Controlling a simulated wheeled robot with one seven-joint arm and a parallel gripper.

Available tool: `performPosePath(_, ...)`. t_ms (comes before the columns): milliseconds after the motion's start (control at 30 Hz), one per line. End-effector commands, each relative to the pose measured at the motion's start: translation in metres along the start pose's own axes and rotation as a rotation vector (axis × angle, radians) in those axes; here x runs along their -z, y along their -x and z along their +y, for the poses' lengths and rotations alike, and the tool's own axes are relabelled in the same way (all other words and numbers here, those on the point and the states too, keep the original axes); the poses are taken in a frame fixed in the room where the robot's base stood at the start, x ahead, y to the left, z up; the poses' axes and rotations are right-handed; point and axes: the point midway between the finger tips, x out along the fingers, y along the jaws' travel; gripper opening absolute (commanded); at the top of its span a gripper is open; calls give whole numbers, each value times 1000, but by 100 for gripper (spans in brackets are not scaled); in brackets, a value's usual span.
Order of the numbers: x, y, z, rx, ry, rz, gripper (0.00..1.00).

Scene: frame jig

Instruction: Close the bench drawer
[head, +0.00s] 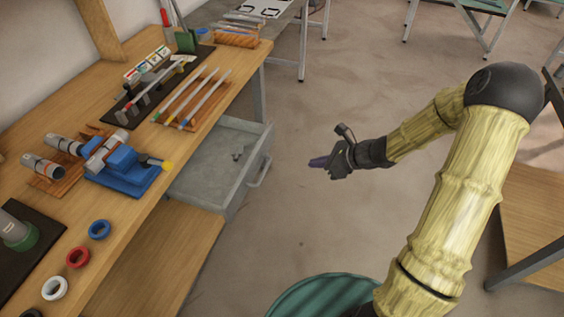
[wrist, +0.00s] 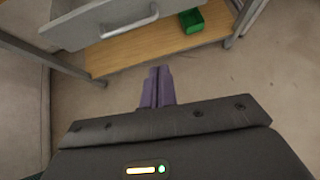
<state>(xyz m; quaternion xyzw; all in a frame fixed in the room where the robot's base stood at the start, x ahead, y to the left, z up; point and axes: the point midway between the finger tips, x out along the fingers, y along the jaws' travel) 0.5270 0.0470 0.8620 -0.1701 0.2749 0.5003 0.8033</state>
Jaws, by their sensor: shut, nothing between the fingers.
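The grey bench drawer (head: 220,160) stands pulled out from under the wooden bench top in the head view.
The bench top (head: 130,215) holds a blue vise (head: 122,170), colored tape rings and tools. Below it is a wooden shelf (wrist: 160,50) with a green bin (wrist: 191,21). The floor (head: 290,220) between drawer and gripper is clear. A wooden table (head: 535,220) stands at right.

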Motion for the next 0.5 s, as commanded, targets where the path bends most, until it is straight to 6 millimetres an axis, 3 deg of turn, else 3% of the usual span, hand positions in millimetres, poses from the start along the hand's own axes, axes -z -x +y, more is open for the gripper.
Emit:
performPosePath(267,1,-18,1,-4,1,0,0)
performPosePath(500,1,-58,2,-5,2,1,0)
